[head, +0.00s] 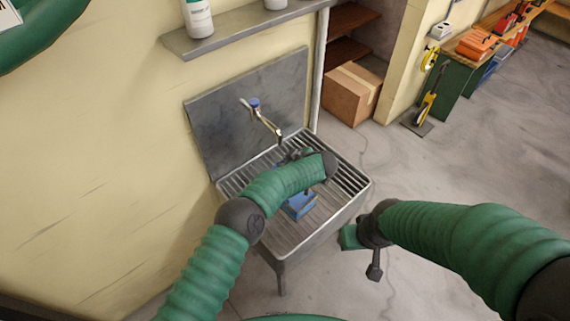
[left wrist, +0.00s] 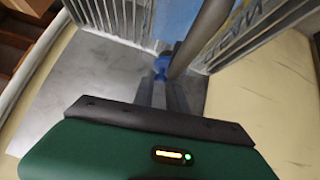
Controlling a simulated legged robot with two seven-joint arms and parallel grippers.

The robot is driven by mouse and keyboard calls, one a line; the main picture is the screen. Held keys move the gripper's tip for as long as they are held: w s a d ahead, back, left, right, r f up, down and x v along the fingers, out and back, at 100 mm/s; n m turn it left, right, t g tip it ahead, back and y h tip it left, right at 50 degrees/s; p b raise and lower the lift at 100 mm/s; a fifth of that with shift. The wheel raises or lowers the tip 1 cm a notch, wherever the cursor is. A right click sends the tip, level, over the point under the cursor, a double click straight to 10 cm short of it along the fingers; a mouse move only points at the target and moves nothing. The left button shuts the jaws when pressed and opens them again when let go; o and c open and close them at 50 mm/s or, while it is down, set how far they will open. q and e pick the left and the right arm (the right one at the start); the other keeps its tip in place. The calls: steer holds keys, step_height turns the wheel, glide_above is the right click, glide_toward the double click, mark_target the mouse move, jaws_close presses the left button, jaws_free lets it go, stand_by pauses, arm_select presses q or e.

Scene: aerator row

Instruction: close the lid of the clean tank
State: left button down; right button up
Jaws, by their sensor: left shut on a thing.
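A blue object (head: 300,205), which may be the clean tank, stands on the ribbed floor of the metal sink (head: 325,232). My left forearm covers much of it. Blue also shows at the top of the left wrist view (left wrist: 172,18). My left gripper (head: 292,157) is over the sink, below the tap. In the left wrist view its fingers (left wrist: 162,82) are shut on a small blue piece (left wrist: 161,66); I cannot tell whether this is the lid.
A tap with a blue knob (head: 254,102) rises before the grey backsplash (head: 225,125). A shelf (head: 240,32) with bottles is above. A cardboard box (head: 352,94) stands behind the sink. A green workbench (head: 452,85) is far right. The floor to the right is clear.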

arm_select(q)
steer(key=c, duration=1.3)
jaws_free()
steer(key=shift+a, duration=0.1)
steer(key=shift+c, duration=0.2)
steer(key=shift+r, duration=0.1)
steer(key=p+v, duration=0.1)
steer(key=v, duration=1.5)
steer(key=shift+s+d, duration=0.25)
steer(key=shift+d, duration=0.05)
steer(key=shift+r, duration=0.15)
